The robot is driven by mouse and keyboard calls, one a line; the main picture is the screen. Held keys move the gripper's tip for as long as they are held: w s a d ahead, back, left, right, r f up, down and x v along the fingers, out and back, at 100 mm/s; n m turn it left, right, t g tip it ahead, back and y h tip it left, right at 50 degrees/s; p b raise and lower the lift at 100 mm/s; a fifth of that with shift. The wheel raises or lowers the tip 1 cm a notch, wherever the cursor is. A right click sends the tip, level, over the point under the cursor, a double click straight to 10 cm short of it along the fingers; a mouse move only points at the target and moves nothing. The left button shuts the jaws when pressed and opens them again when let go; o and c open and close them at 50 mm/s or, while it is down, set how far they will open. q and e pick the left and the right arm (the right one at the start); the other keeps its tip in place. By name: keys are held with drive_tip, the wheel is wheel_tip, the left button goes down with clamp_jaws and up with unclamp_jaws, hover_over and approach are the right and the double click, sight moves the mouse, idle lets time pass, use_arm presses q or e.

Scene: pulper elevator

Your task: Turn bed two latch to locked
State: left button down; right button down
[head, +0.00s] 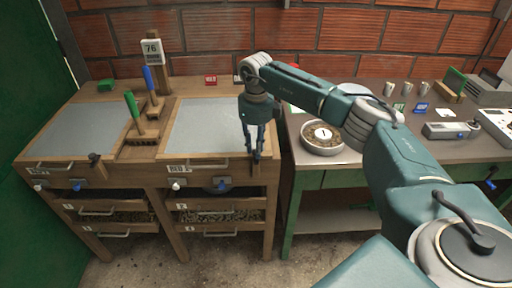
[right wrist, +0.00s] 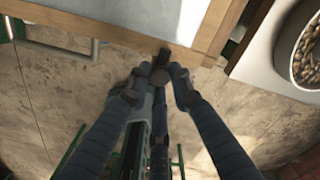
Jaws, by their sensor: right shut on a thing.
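The bed two latch (right wrist: 161,68) is a small dark knob on the wooden front edge of bed two (head: 205,128), near its right corner. My right gripper (head: 254,152) reaches down to it from above. In the right wrist view the fingers (right wrist: 156,88) of my right gripper stand on either side of the round dark end of the latch and are shut on it. In the head view the fingers hide most of the latch. Whether it stands locked or unlocked I cannot tell. My left gripper is not in view.
Left of bed two, the bed one latch (head: 94,158) sits on the same wooden frame. Two brushes, green (head: 133,104) and blue (head: 149,82), stand between the beds. A bowl of beans (head: 323,137) is on the counter (head: 345,156) at the right. Drawers (head: 215,217) lie below.

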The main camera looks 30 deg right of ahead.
drive_tip(key=shift+w+r, duration=0.1)
drive_tip(key=shift+r, duration=0.05)
drive_tip(key=c, duration=1.5)
unclamp_jaws()
drive_tip(key=shift+c, duration=0.2)
wheel_tip(320, 180, up, 12)
